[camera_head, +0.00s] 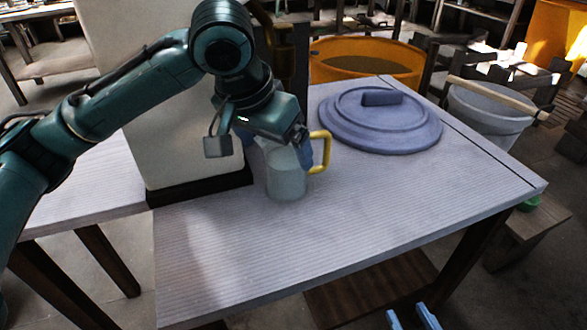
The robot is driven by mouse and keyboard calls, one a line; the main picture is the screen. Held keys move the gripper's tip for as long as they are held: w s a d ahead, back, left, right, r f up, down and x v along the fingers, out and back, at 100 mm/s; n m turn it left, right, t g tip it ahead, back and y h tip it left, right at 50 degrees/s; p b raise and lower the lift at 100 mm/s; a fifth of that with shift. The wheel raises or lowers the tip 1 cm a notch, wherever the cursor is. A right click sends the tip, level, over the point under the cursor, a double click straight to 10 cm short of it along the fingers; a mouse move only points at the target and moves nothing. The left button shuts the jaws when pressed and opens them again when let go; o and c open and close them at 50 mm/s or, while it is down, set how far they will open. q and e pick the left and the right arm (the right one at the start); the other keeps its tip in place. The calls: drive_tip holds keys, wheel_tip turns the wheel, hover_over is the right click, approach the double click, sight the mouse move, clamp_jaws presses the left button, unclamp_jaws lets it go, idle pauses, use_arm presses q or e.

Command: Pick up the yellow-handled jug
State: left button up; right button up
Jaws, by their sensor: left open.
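The pale grey-green jug (286,180) stands upright on the table, with its yellow handle (325,152) facing right. My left gripper (279,148) is right above the jug, pointing down, and hides much of its rim. Its blue fingers are apart. One shows between the jug body and the handle, and the other shows near the rim's left side. I cannot tell whether they touch the jug. My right gripper (411,316) shows only as two light blue fingertips at the bottom edge, spread apart with nothing between them, away from the jug.
A round blue-grey lid (378,125) lies on the table (370,210) behind the jug to the right. A pale block with a dark base (201,187) stands close on the left. An orange tub (365,62) and a grey bucket (487,115) are beyond. The table's front is clear.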

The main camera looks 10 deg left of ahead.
use_arm(q)
drive_tip(key=b+x, duration=0.1)
drive_tip(key=x, duration=0.1)
drive_tip(key=w+b+x, duration=0.1)
drive_tip(key=x, duration=0.1)
drive_tip(key=shift+a, duration=0.1)
drive_tip(key=shift+w+f, duration=0.2)
drive_tip(key=shift+f, duration=0.25)
use_arm(e)
drive_tip(key=shift+w+a+r+n+t+y, duration=0.15)
drive_tip(key=shift+t+y, duration=0.1)
drive_tip(key=shift+t, duration=0.2)
drive_tip(key=shift+w+a+n+t+y, duration=0.15)
drive_tip(key=shift+t+y, duration=0.1)
drive_tip(key=shift+t, duration=0.2)
use_arm(q)
drive_tip(key=shift+c, duration=0.5)
drive_tip(key=shift+r, duration=0.1)
drive_tip(key=c, duration=1.3)
drive_tip(key=shift+c, duration=0.2)
drive_tip(key=shift+w+r, duration=0.1)
drive_tip(key=shift+r, duration=0.05)
use_arm(e)
drive_tip(key=shift+s+r, duration=0.1)
